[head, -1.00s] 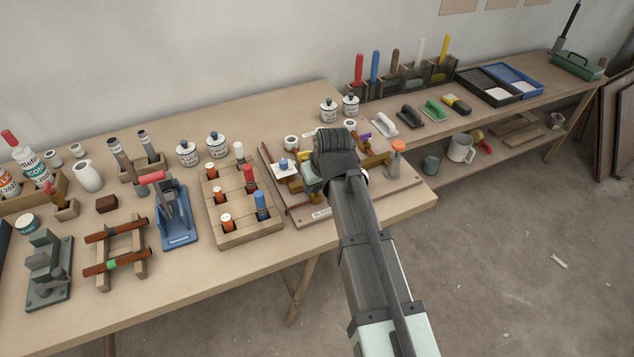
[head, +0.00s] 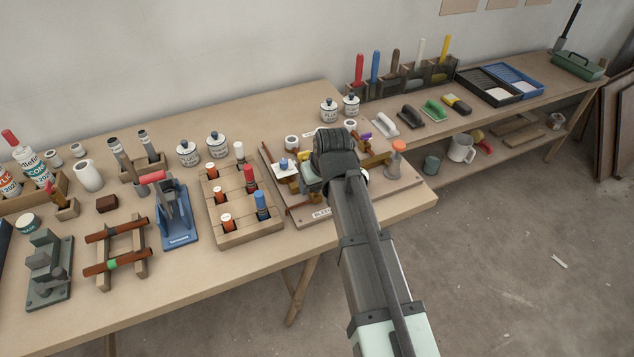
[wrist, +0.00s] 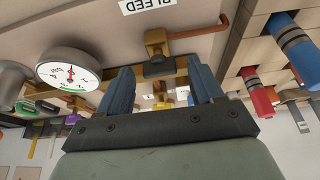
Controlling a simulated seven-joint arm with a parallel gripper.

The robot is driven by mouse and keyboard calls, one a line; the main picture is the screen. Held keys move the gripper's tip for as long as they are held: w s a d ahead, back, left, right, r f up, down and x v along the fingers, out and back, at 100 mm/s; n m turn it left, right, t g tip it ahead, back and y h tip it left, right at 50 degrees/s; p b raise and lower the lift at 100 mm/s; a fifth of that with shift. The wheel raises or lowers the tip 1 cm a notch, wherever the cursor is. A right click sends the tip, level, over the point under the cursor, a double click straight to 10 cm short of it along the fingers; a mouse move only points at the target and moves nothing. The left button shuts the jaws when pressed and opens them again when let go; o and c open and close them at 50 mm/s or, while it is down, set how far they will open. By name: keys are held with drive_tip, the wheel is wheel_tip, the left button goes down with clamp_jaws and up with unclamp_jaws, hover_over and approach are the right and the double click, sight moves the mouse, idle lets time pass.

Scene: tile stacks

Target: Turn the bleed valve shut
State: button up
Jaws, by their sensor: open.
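The valve board (head: 296,217) lies at the right end of the near bench. Its BLEED label (head: 322,212) is at the front edge, and the label also shows at the top of the wrist view (wrist: 147,5). Below the label there, a brass fitting with a dark part (wrist: 157,45) sits beside a copper pipe (wrist: 205,30); I take it for the bleed valve. My gripper (wrist: 161,78) is open, its two blue fingers on either side of the view below this fitting. I cannot tell whether they touch it. In the head view my wrist hides the fingers and this fitting.
A round white gauge (wrist: 68,70) stands close to one finger in the wrist view. The wooden rack (head: 232,237) with red and blue cylinders is just left of the board. An orange-topped post (head: 398,148) stands at the board's right. The bench's front right corner is clear.

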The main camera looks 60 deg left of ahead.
drive_tip(key=v, duration=1.3)
drive_tip(key=shift+d+r, duration=0.2)
drive_tip(key=shift+r, duration=0.1)
drive_tip(key=shift+f, duration=0.1)
